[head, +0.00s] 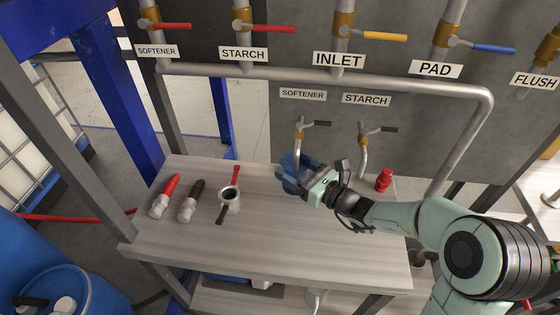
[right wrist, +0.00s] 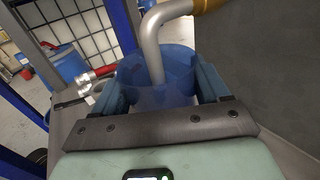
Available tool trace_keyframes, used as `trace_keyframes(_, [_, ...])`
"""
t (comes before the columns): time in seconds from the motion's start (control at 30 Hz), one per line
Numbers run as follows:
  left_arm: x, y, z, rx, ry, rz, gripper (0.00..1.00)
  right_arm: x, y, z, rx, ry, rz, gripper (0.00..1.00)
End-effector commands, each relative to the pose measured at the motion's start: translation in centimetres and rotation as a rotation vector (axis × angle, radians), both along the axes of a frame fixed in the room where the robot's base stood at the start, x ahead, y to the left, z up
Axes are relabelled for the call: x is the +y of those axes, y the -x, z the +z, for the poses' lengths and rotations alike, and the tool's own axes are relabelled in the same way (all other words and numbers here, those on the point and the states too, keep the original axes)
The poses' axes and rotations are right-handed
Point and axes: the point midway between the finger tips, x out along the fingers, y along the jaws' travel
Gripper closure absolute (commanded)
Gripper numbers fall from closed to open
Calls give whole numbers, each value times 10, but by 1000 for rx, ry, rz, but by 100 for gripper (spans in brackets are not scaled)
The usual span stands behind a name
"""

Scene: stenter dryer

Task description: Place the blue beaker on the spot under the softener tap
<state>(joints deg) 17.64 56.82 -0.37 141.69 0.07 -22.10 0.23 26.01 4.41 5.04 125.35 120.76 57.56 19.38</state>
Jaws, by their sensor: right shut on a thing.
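The blue beaker (head: 289,163) is at the back of the table, below the spout of the softener tap (head: 299,140). It is partly hidden by my right gripper (head: 298,181), which is shut on it. In the right wrist view the translucent beaker (right wrist: 150,70) sits between the two fingers, and the metal tap spout (right wrist: 152,45) comes down over or into its mouth. The beaker looks roughly upright. The spot under the tap is hidden by the beaker and gripper, and I cannot tell whether the base touches the table. My left gripper is not in view.
The starch tap (head: 362,145) hangs just right of the softener tap. The table front (head: 270,245) is clear.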

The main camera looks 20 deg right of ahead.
Motion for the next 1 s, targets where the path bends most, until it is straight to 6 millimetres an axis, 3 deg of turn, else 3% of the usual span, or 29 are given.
trace_keyframes(0.17, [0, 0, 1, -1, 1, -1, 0, -7, 6, 9, 0, -1, -26, 60])
trace_keyframes(0.37, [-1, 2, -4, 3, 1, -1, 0, -7, 6, 2, 2, -1, -27, 60])
trace_keyframes(1.0, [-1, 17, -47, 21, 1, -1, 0, -7, 6, -58, 2, -1, -26, 60])
